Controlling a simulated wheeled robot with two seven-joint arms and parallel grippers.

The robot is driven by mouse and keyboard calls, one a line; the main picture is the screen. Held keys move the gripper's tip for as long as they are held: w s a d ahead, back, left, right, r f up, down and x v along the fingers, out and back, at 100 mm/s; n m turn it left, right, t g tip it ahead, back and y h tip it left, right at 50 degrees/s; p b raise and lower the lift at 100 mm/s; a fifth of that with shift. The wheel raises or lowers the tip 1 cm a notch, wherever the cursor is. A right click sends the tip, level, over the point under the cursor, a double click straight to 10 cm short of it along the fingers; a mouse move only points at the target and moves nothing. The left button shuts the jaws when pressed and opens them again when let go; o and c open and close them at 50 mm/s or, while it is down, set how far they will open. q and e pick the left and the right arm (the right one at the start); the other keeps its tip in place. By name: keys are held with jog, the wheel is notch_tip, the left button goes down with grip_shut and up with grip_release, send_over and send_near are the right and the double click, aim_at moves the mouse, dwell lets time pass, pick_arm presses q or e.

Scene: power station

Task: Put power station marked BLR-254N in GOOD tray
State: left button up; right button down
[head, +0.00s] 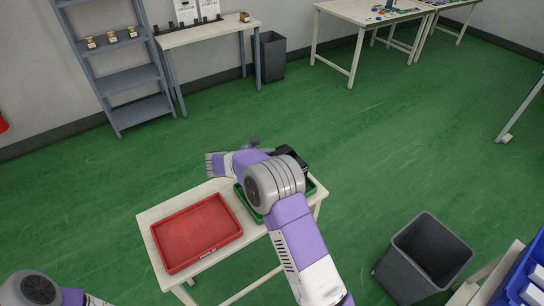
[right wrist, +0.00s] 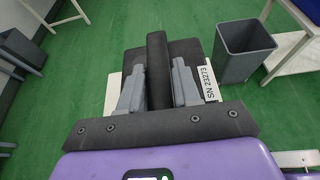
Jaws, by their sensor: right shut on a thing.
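A black power station (right wrist: 182,52) with a raised handle bar (right wrist: 157,65) fills the middle of the right wrist view. A white label (right wrist: 209,85) on it reads "SN 23273"; no BLR-254N mark is readable. My right gripper (right wrist: 157,85) is shut on the handle, one finger on each side. In the head view a dark part of the power station (head: 291,153) shows behind my right arm, over the green tray (head: 312,188). Whether it touches the tray is hidden. The red tray (head: 197,232) is empty. My left gripper is out of view.
Both trays are on a small white table (head: 153,216). A grey bin (head: 424,258) stands right of it, near blue crates (head: 530,275). A shelf (head: 117,80) and desk (head: 208,34) line the back wall. Green floor is clear between.

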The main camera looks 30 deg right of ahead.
jog(key=shift+f, duration=0.15)
dwell(0.6)
jog(key=c, duration=0.7)
grip_release()
jog(key=shift+f, duration=0.15)
jog(key=shift+s+a, duration=0.1)
jog(key=shift+s+a+p, duration=0.2)
jog(key=shift+a+p, duration=0.15)
jog(key=shift+a, duration=1.85)
jog(key=shift+s+a+p, duration=0.15)
jog(key=shift+a+p, duration=0.2)
jog(key=shift+a, duration=1.85)
